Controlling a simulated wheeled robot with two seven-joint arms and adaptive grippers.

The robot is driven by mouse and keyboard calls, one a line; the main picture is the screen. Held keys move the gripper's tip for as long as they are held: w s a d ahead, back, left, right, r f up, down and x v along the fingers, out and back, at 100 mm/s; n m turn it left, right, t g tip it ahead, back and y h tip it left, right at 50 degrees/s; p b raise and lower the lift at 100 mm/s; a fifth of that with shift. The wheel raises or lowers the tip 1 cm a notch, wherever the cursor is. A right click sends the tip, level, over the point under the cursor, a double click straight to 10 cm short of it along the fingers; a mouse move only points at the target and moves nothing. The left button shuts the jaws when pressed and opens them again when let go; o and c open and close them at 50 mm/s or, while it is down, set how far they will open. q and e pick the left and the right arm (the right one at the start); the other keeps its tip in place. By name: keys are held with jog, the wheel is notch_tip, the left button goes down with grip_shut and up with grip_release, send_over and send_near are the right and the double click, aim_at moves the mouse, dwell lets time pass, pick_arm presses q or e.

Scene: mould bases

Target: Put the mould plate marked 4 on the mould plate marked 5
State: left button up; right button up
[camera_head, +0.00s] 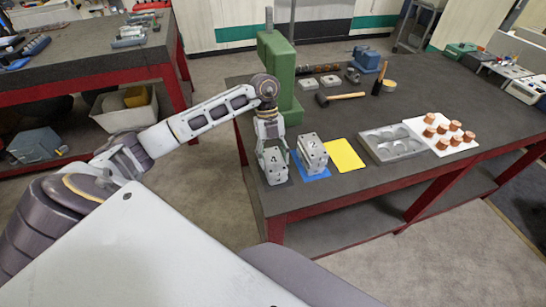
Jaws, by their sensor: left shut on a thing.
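My left gripper (270,147) reaches down at the front left of the table and is shut on a metal mould plate (273,172). The plate is over a dark mat; I cannot tell whether it rests on anything or is lifted. Just right of it, a second metal mould block (313,158), which looks like stacked plates, stands on a blue mat (318,176). The marks on the tops are too small to read surely, so I cannot tell which is 4 or 5. My right gripper is out of view.
A green machine column (278,65) stands close behind my left gripper. An empty yellow mat (345,155) lies right of the blue one. Further right are a grey mould tray (391,143) and a white board (438,144) with several copper pieces. A hammer (340,98) lies behind.

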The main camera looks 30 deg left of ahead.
pick_arm(q)
jog(key=shift+f, duration=0.1)
jog(key=o, duration=1.4)
jog(key=shift+b+v, duration=0.45)
jog(key=shift+v, duration=5.65)
